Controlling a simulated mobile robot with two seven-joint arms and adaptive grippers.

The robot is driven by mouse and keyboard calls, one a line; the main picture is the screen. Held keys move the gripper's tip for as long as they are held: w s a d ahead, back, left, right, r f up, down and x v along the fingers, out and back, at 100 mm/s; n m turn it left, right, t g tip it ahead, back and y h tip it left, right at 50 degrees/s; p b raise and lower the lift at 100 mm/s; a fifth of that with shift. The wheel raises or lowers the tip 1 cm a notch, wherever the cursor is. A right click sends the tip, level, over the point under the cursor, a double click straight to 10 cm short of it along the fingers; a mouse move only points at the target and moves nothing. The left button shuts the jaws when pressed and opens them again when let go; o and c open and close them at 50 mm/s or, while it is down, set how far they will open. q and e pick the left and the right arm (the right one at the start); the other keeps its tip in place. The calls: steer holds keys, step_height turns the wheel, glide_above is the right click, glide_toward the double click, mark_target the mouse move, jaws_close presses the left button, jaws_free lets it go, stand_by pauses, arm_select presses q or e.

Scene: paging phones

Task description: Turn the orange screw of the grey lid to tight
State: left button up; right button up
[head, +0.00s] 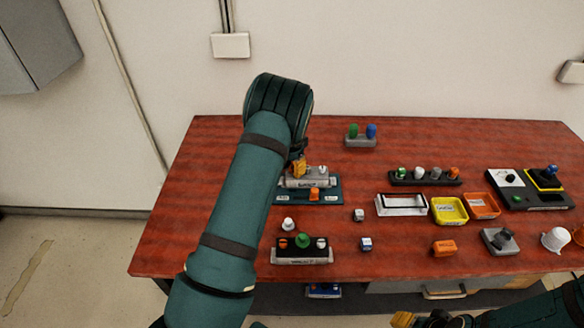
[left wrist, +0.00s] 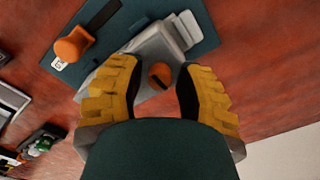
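The grey lid (head: 309,184) sits on a dark teal base plate (head: 333,194) at the table's left side. It also shows in the left wrist view (left wrist: 148,50). Its orange screw (left wrist: 160,75) is round, with a dark slot running diagonally. My left gripper (head: 299,168) is over the lid, pointing down. In the left wrist view its yellow fingers (left wrist: 160,68) stand apart on either side of the screw, with gaps visible. In the head view the screw is hidden by the fingers. My right gripper (head: 418,319) shows only partly at the bottom edge; its opening is unclear.
A second orange knob (left wrist: 73,45) stands on the teal plate beside the lid. A black-and-grey unit with a green knob (head: 303,240) is nearer the front. Yellow (head: 449,210) and orange (head: 480,205) trays lie to the right.

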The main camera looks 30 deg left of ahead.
arm_select(q)
jaws_close()
steer(key=shift+m, duration=0.3)
steer(key=m+b, duration=0.2)
steer(key=m, duration=0.1)
steer(key=m+b, duration=0.1)
steer(key=m, duration=0.3)
steer(key=shift+m, duration=0.4)
steer(key=m, duration=0.4)
steer(key=shift+m, duration=0.3)
steer(key=m, duration=0.4)
steer(key=shift+m, duration=0.4)
